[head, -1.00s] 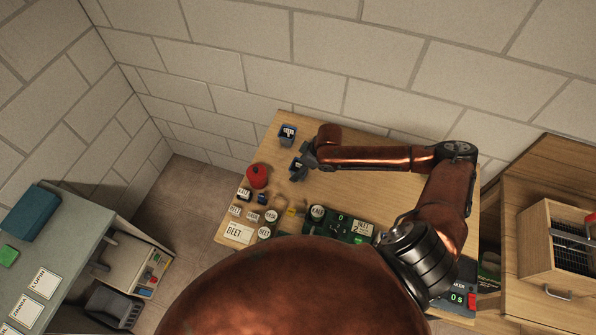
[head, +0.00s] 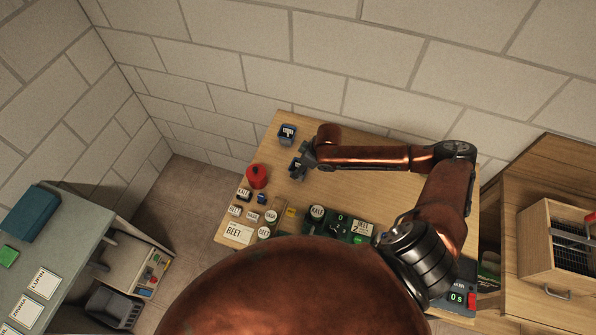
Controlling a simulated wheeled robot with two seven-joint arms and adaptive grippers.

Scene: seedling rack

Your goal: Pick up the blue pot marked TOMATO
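My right arm reaches in from the right, with the gripper low over the table. The fingers are dark and small, and I cannot tell whether they are closed on this second pot. My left gripper is not in view.
A red round container (head: 256,176) stands left of the gripper. Several labelled white and dark items, with a BEET card (head: 238,233), crowd the near left edge. The table's middle right is clear beneath my arm. Block walls stand behind.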

